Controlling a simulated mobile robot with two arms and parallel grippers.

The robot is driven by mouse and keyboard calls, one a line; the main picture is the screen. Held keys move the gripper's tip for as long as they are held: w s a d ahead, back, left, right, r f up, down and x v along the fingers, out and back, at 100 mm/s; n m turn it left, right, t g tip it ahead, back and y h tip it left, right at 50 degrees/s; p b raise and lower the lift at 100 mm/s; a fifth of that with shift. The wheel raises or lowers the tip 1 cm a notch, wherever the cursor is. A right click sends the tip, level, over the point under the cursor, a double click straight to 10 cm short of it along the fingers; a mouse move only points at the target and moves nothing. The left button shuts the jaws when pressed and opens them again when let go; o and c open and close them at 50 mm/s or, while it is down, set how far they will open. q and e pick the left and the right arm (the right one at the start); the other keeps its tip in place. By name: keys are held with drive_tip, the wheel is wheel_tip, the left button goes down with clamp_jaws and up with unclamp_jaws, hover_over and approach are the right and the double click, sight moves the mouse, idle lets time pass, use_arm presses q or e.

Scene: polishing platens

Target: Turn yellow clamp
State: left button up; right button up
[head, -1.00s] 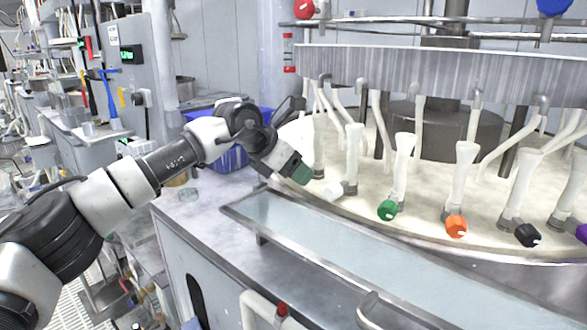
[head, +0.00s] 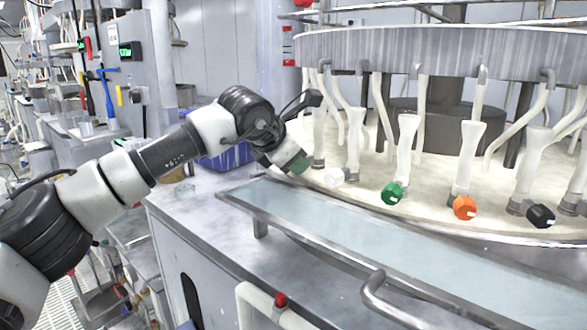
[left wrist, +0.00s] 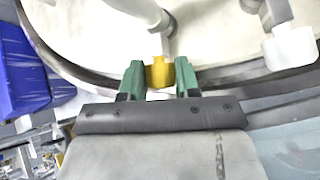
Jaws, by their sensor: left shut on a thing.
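The yellow clamp (left wrist: 159,71) is a small yellow block at the foot of a pale post, near the platen rim in the left wrist view. My left gripper (left wrist: 161,82) has its two green fingers on either side of the clamp and is shut on it. In the head view my left gripper (head: 299,164) reaches the left rim of the round platen, and the clamp is hidden behind it there. My right gripper is in neither view.
Along the rim to the right sit a white knob (head: 334,175), a green knob (head: 392,194), an orange knob (head: 464,207) and a black knob (head: 541,216). A metal-edged trough (head: 330,221) runs in front. A blue bin (head: 228,156) stands behind my left arm.

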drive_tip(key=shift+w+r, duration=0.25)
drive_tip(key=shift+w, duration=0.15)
use_arm(q)
drive_tip(key=o, duration=0.9)
drive_tip(key=shift+s+r, duration=0.1)
drive_tip(key=b+v, duration=0.1)
drive_tip(key=v, duration=0.9)
drive_tip(key=shift+s+a+r, duration=0.1)
drive_tip(key=shift+s+r, duration=0.1)
drive_tip(key=shift+r, duration=0.05)
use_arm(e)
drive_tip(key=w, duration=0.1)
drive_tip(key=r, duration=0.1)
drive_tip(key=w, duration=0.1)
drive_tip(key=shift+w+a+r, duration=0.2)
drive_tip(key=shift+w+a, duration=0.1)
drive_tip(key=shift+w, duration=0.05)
